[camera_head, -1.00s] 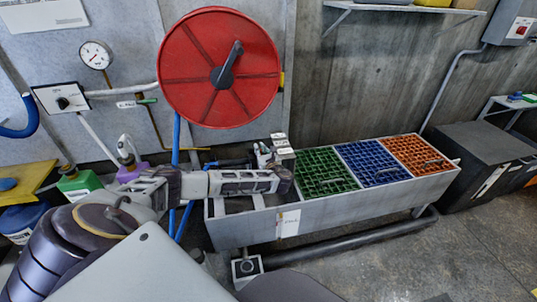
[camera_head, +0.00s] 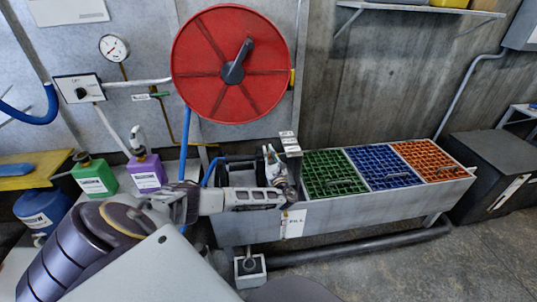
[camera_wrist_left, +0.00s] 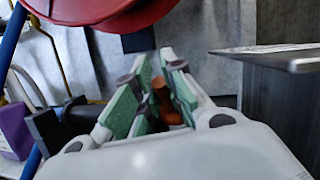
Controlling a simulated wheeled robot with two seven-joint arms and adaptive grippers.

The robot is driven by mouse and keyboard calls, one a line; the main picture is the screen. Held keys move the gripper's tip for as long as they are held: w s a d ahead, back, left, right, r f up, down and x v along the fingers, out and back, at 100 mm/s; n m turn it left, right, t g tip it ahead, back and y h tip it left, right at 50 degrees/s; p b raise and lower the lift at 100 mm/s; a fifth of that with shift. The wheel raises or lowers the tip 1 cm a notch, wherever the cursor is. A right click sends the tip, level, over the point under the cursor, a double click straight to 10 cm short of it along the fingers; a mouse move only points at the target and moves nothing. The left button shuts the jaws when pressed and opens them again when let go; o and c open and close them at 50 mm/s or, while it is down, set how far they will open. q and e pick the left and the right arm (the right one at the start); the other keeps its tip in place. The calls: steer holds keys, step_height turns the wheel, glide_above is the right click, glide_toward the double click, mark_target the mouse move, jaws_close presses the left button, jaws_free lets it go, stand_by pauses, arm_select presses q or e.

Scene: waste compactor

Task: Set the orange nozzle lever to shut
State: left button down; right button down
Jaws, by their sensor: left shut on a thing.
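The orange nozzle lever (camera_wrist_left: 160,92) shows in the left wrist view between my left gripper's (camera_wrist_left: 160,72) green-padded fingers. The fingers are shut on it, and they hide part of it. In the head view my left gripper (camera_head: 270,160) is at the left part of the long grey trough, just left of the small white plates, below the red reel. The lever cannot be made out there. My right gripper is not in view.
The red hose reel (camera_head: 231,64) hangs above the gripper. The trough's green grid (camera_head: 334,173) lies to its right. Purple (camera_head: 147,172) and green (camera_head: 95,178) bottles stand to the left. A metal ledge (camera_wrist_left: 270,55) is close on the right in the wrist view.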

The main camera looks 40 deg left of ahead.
arm_select(q)
steer(key=shift+f, duration=0.1)
stand_by(0.3)
steer(key=c, duration=1.5)
jaws_free()
steer(key=shift+a, duration=0.1)
